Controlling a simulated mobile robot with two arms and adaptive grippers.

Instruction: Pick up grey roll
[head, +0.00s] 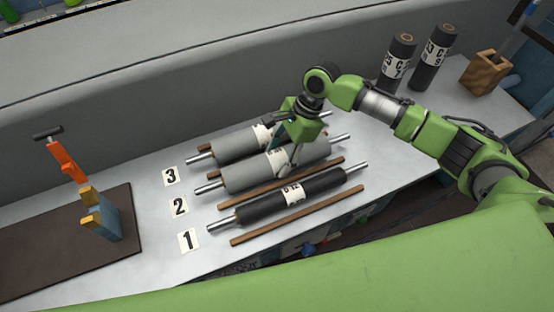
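Two grey rolls with metal shaft ends lie on the white bench. One grey roll (250,174) lies beside the number 2 card and the other grey roll (234,147) beside the number 3 card. My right gripper (287,155) points down over the right half of the grey roll by card 2, at its white label, and partly hides both grey rolls. I cannot tell whether its fingers touch the roll or how far apart they are. My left gripper is not in view.
Wooden strips (298,215) lie between the rolls. A brown mat (60,250) with an orange-handled tool (66,160) is at the left. A grey wall (150,90) runs behind the bench.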

